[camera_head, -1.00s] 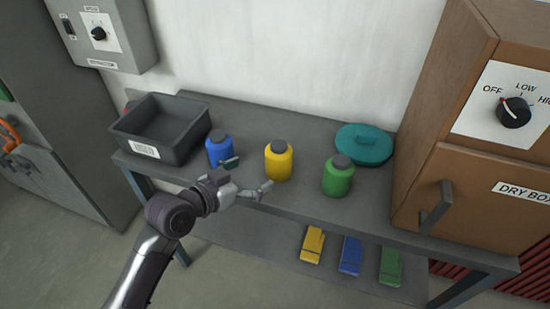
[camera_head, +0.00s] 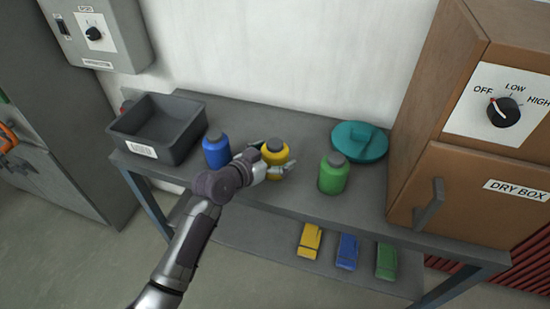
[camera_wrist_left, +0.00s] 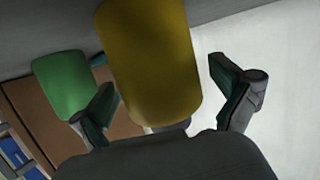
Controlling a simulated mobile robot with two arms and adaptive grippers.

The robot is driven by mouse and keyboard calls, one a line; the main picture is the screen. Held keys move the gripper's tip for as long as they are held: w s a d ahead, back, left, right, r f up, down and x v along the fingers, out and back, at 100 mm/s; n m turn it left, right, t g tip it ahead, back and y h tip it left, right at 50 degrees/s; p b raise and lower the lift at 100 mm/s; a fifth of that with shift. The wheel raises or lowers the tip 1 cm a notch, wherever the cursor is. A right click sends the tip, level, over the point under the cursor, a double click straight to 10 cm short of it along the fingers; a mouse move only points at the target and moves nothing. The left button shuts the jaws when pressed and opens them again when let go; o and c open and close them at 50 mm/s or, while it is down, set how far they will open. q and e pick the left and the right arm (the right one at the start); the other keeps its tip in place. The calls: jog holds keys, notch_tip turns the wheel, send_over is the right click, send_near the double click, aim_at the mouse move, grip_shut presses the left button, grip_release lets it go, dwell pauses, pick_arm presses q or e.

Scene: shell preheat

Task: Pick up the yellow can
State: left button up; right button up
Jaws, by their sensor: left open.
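The yellow can (camera_head: 273,151) with a grey lid stands upright on the grey bench between a blue can (camera_head: 216,150) and a green can (camera_head: 333,175). My left gripper (camera_head: 270,163) is at the near side of the yellow can, its fingers around the can's lower part. In the left wrist view the yellow can (camera_wrist_left: 150,60) fills the space between the two spread fingers, and my left gripper (camera_wrist_left: 170,98) is open with gaps beside the can. The green can (camera_wrist_left: 63,85) shows behind one finger there. My right gripper is not in view.
A dark grey bin (camera_head: 157,125) stands at the bench's left, and a teal lid (camera_head: 360,142) lies at the back right. A brown dry box (camera_head: 425,170) bounds the right end.

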pick_arm(q)
jog(key=c, duration=1.5)
